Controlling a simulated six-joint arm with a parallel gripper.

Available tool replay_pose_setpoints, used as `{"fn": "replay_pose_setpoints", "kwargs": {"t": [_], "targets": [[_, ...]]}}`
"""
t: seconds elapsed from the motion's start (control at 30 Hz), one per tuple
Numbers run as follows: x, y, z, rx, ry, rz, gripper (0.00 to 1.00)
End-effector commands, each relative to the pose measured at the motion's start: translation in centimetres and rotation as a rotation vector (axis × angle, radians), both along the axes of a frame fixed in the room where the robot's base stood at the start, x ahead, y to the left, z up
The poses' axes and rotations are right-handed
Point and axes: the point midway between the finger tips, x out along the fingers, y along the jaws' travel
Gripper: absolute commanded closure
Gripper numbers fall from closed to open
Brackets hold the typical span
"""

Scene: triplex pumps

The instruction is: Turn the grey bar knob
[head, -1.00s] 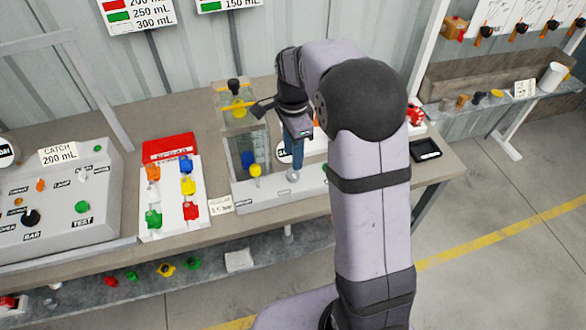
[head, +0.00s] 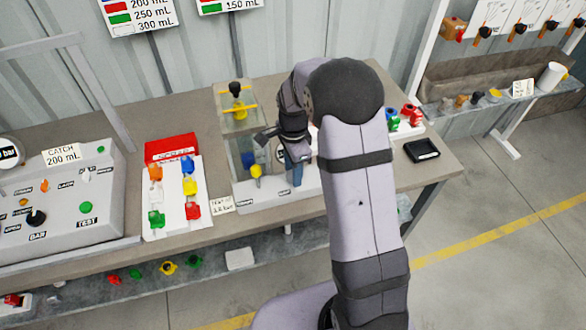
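My gripper (head: 296,178) points down over the front ledge of the grey pump unit (head: 250,200), right of a yellow knob (head: 256,171). A small round grey knob showed at this part of the ledge in the earlier frame; now my gripper hides it. I cannot tell whether the fingers touch it, or whether they are open or shut. On the separate sloped panel at left, a black knob (head: 36,217) sits above a BAR label (head: 38,236).
The clear tank (head: 240,150) with a yellow top fitting (head: 238,108) stands close left of my gripper. A white tray (head: 170,228) holds several coloured valve pieces. A black tray (head: 422,150) lies at the table's right. Red and green parts sit behind my arm.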

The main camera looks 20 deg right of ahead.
Motion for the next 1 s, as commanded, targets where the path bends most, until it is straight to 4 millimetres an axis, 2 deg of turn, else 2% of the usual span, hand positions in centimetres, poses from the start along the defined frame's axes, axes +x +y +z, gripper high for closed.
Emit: {"fn": "replay_pose_setpoints", "kwargs": {"t": [0.1,0.23,0.67,1.0], "targets": [[-0.01,0.0,-0.01,0.0,0.0,0.0,0.62],[-0.02,0.0,0.0,0.0,0.001,0.0,0.92],[-0.03,0.0,0.04,0.0,0.002,0.055,0.92],[0.01,0.01,0.07,0.001,0.001,0.285,0.92]]}}
